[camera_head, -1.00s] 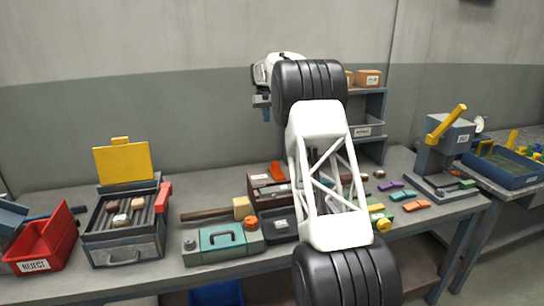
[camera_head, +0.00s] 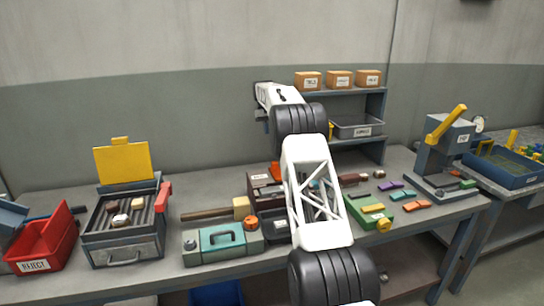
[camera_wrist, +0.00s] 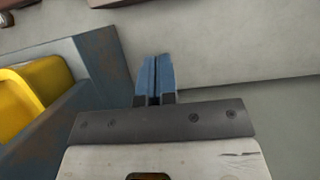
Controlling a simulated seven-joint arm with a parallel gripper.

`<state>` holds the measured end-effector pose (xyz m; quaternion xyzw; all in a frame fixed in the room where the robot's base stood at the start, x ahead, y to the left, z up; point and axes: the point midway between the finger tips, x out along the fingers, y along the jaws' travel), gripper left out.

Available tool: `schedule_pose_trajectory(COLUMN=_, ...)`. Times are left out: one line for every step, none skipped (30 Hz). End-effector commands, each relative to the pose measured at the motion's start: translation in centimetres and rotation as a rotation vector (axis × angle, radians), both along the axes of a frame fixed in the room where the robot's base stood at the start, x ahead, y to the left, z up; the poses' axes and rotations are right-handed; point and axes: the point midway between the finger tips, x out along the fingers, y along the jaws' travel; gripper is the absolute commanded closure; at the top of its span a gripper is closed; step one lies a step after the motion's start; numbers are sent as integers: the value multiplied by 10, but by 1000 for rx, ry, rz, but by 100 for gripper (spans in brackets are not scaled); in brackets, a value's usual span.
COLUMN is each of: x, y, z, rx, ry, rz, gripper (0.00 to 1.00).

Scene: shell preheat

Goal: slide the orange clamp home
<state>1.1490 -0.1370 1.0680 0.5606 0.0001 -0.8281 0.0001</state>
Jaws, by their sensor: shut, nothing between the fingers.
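A small orange part (camera_head: 276,172), which may be the clamp, shows at the back of the dark brown block (camera_head: 258,181) on the bench, partly hidden by my arm. I cannot tell how far along it sits. My gripper (camera_wrist: 155,80) is shut and empty in the wrist view, its blue fingers together above a plain grey surface. In the head view my gripper end (camera_head: 262,113) is small and above the back of the bench, well apart from the orange part. No orange part shows in the wrist view.
A teal case (camera_head: 222,240) with an orange knob stands in front of the block. A grill box (camera_head: 125,250) and red reject bin (camera_head: 40,246) are left. A shelf (camera_head: 375,105) stands behind. In the wrist view a blue-grey frame and yellow part (camera_wrist: 45,80) lie left of the fingers.

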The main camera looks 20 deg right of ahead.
Motion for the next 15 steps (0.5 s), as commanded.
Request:
schedule_pose_trajectory(x=0, y=0, z=0, rx=0, ry=0, rz=0, gripper=100)
schedule_pose_trajectory(x=0, y=0, z=0, rx=0, ry=0, rz=0, gripper=100)
schedule_pose_trajectory(x=0, y=0, z=0, rx=0, ry=0, rz=0, gripper=100)
schedule_pose_trajectory(x=0, y=0, z=0, rx=0, ry=0, rz=0, gripper=100)
schedule_pose_trajectory(x=0, y=0, z=-1, rx=0, ry=0, rz=0, gripper=100)
schedule_pose_trajectory(x=-1, y=0, z=-1, rx=0, ry=0, rz=0, gripper=100)
schedule_pose_trajectory(x=-1, y=0, z=-2, rx=0, ry=0, rz=0, gripper=100)
schedule_pose_trajectory(x=-1, y=0, z=-3, rx=0, ry=0, rz=0, gripper=100)
schedule_pose_trajectory(x=-2, y=0, z=-4, rx=0, ry=0, rz=0, gripper=100)
schedule_pose_trajectory(x=-2, y=0, z=-5, rx=0, ry=0, rz=0, gripper=100)
schedule_pose_trajectory(x=-3, y=0, z=-7, rx=0, ry=0, rz=0, gripper=100)
schedule_pose_trajectory(x=-4, y=0, z=-10, rx=0, ry=1, rz=0, gripper=100)
schedule_pose_trajectory(x=-5, y=0, z=-12, rx=0, ry=1, rz=0, gripper=100)
schedule_pose_trajectory(x=-6, y=0, z=-14, rx=0, ry=1, rz=0, gripper=100)
schedule_pose_trajectory(x=-8, y=0, z=-18, rx=0, ry=0, rz=0, gripper=100)
